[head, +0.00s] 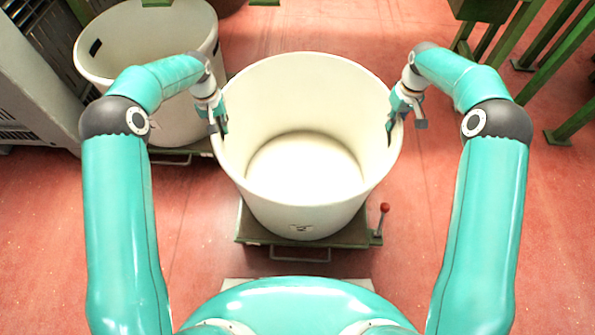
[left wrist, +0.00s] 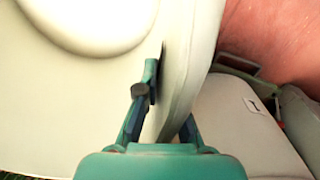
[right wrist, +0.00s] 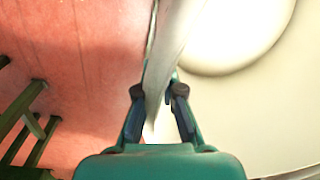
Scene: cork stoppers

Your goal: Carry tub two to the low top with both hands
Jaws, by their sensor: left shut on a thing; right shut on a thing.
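Tub two (head: 302,212), a large round cream tub with a small dark 2 on its front, is upright and empty in the middle of the head view. It is over a low green stand (head: 345,238); I cannot tell if its base touches it. My left gripper (head: 219,124) is shut on the tub's left wall, and the left wrist view shows its fingers (left wrist: 168,105) astride that wall. My right gripper (head: 396,112) is shut on the right wall, also seen in the right wrist view (right wrist: 160,98). I cannot tell which surface is the low top.
Another cream tub (head: 180,118) with a dark handle slot stands at the left, close to tub two. A red-knobbed lever (head: 384,208) rises at the green stand's right. Green framed furniture (head: 487,12) is at the upper right. Red floor (head: 440,160) is open on the right.

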